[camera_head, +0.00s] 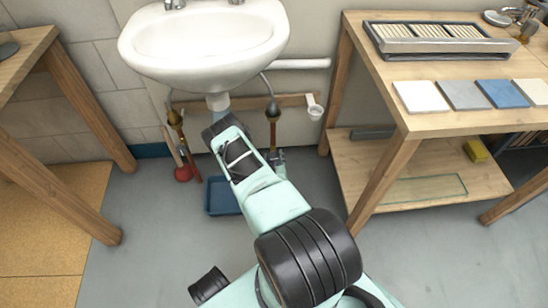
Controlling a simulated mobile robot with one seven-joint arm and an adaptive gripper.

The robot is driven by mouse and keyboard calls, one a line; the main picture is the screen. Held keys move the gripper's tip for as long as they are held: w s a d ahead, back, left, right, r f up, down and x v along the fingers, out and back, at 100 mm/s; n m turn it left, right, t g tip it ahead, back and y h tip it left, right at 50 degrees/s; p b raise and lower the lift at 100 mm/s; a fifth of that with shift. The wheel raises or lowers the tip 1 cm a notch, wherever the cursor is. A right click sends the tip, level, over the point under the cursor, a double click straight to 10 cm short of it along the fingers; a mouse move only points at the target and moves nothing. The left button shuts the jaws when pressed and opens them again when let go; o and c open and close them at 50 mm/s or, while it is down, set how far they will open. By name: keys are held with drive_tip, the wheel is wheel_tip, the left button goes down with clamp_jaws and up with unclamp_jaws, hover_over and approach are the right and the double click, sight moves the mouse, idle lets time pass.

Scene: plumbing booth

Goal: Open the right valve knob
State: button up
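The right valve knob (272,109) is a small dark knob on top of a copper-coloured pipe (273,133) under the sink, right of the drain. The left valve (175,118) sits on a similar pipe on the other side. My mint and black arm (275,208) reaches from the bottom of the view toward the space under the sink. Its black far end is left of the right pipe and appears apart from the right knob. A small grey part (279,157) shows beside the arm at the foot of that pipe; I cannot tell what it is. I cannot make out my gripper's fingers.
The white sink (205,45) overhangs the valves. A wooden rail (240,101) runs behind the pipes. A blue tray (222,196) and a red plunger (183,173) are on the floor. Wooden benches stand left (60,90) and right (450,122). Grey floor between them is partly free.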

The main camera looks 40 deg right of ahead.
drive_tip(key=c, duration=0.7)
drive_tip(key=shift+w, duration=0.1)
drive_tip(key=n+h, duration=0.2)
drive_tip(key=n, duration=0.2)
drive_tip(key=shift+a+g+h, duration=0.1)
drive_tip(key=shift+g+h, duration=0.2)
drive_tip(key=shift+g, duration=0.1)
drive_tip(key=n+h, duration=0.1)
drive_tip(key=n, duration=0.1)
drive_tip(key=n+h, duration=0.1)
drive_tip(key=n, duration=0.2)
drive_tip(key=shift+f+h, duration=0.1)
drive_tip(key=shift+h, duration=0.2)
drive_tip(key=shift+w, duration=0.1)
drive_tip(key=o, duration=1.2)
